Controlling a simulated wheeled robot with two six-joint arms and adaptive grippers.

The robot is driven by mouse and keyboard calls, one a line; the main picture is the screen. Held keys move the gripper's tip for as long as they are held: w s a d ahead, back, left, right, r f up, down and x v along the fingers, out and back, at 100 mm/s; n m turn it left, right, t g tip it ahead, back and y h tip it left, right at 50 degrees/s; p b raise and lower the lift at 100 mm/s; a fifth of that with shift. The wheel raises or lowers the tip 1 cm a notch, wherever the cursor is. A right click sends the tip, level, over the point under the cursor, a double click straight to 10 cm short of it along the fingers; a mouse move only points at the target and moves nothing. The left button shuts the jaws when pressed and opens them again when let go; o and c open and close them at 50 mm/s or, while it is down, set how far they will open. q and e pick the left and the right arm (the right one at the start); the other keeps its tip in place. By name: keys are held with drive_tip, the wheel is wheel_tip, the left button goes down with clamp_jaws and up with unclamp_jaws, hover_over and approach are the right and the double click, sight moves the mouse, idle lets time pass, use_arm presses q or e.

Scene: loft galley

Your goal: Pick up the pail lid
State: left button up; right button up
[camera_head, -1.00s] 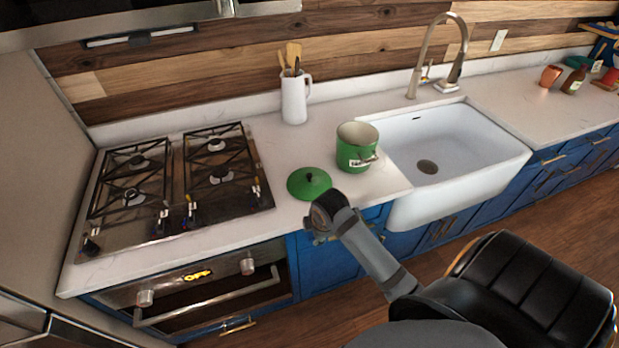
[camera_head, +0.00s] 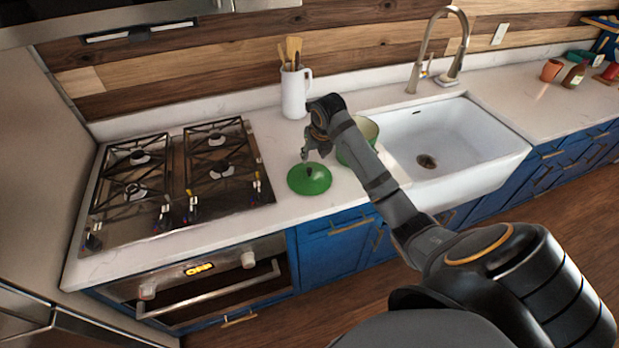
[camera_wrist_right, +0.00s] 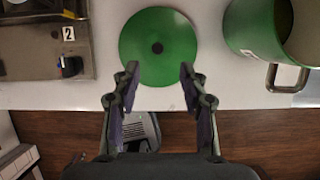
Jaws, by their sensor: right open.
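The green pail lid (camera_head: 310,180) lies flat on the white counter between the stove and the sink, with a dark knob in its middle. My right gripper (camera_head: 306,156) is open and empty above the counter, close to the lid. In the right wrist view the lid (camera_wrist_right: 158,46) shows beyond the two spread fingertips of the right gripper (camera_wrist_right: 160,75), roughly centred between them. The green pail (camera_head: 368,128) stands just right of the lid, partly hidden by my right arm. It also shows in the right wrist view (camera_wrist_right: 252,28). My left gripper is not in view.
The gas stove (camera_head: 178,185) is left of the lid. A white pitcher (camera_head: 295,95) with wooden utensils stands behind it. The white sink (camera_head: 450,135) is to the right. The counter's front edge runs close to the lid.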

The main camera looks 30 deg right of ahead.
hover_over(310, 170)
drive_tip(key=s, duration=0.2)
drive_tip(key=f, duration=0.4)
drive_tip(key=shift+w+a+f+p, duration=0.1)
drive_tip(key=shift+w+p, duration=0.15)
drive_tip(key=shift+p, duration=0.15)
drive_tip(key=x, duration=0.1)
drive_tip(key=p+x, duration=0.1)
drive_tip(key=x, duration=0.1)
drive_tip(key=p+x, duration=0.1)
drive_tip(key=shift+s+a+f, duration=0.2)
drive_tip(key=shift+f, duration=0.2)
drive_tip(key=shift+w+f, duration=0.15)
drive_tip(key=shift+f, duration=0.15)
clamp_jaws()
drive_tip(key=shift+r, duration=0.1)
